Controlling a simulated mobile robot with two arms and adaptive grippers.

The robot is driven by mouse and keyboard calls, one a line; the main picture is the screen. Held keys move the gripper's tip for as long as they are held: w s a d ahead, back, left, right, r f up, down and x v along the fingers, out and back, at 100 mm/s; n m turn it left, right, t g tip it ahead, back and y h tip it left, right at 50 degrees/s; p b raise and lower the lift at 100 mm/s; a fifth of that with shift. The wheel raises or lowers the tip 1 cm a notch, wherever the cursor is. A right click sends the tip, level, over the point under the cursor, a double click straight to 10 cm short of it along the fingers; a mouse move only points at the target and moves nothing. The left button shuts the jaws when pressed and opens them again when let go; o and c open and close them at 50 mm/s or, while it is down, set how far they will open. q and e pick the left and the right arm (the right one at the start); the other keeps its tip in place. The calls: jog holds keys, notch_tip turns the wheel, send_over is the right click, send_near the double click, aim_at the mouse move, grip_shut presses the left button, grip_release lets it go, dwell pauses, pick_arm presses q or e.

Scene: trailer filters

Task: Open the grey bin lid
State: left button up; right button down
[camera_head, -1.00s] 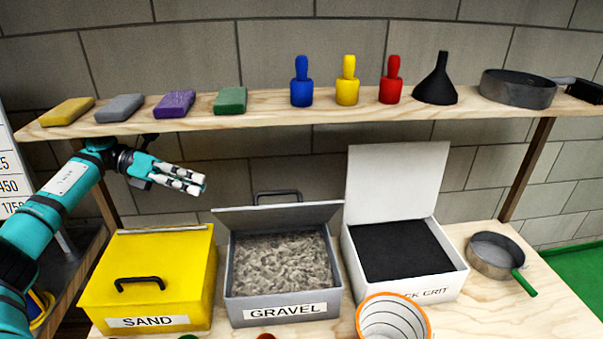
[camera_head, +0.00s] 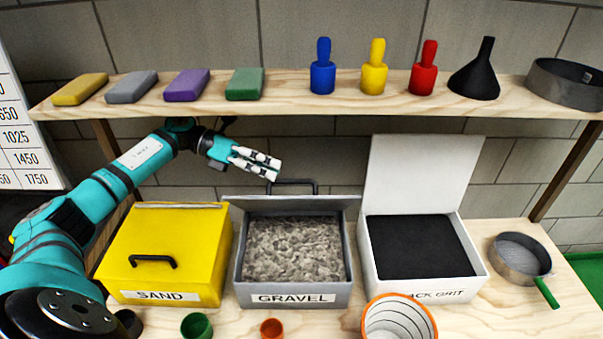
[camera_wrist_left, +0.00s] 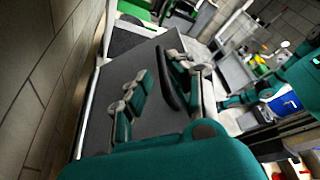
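The grey bin (camera_head: 295,295), labelled GRAVEL, stands open with grey gravel showing inside. Its grey lid (camera_head: 240,203) is raised at the back edge and seen nearly edge-on. The lid's dark handle (camera_head: 300,181) shows behind it. My left gripper (camera_head: 278,168) is open, just above and beside the handle at the lid's far side. In the left wrist view the gripper fingers (camera_wrist_left: 162,88) are apart over the grey lid face (camera_wrist_left: 108,72), with the black handle (camera_wrist_left: 172,78) between them. I cannot tell whether they touch it. My right gripper is not in view.
A yellow SAND bin (camera_head: 190,245) is closed on the left; a white bin (camera_head: 415,290) with black grit stands open on the right. A shelf (camera_head: 280,113) with sponges, coloured tools and a funnel runs above the left gripper. Cups and a sieve (camera_head: 520,258) also stand on the table.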

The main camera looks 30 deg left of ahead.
aim_at(301, 181)
pick_arm(q)
jog(key=p+x, duration=0.2)
jog(key=x, duration=0.4)
jog(key=shift+d+r, duration=0.15)
jog(key=shift+d, duration=0.05)
jog(key=shift+x, duration=0.75)
jog(key=shift+c, duration=0.3)
jog(key=shift+a, duration=0.1)
grip_shut()
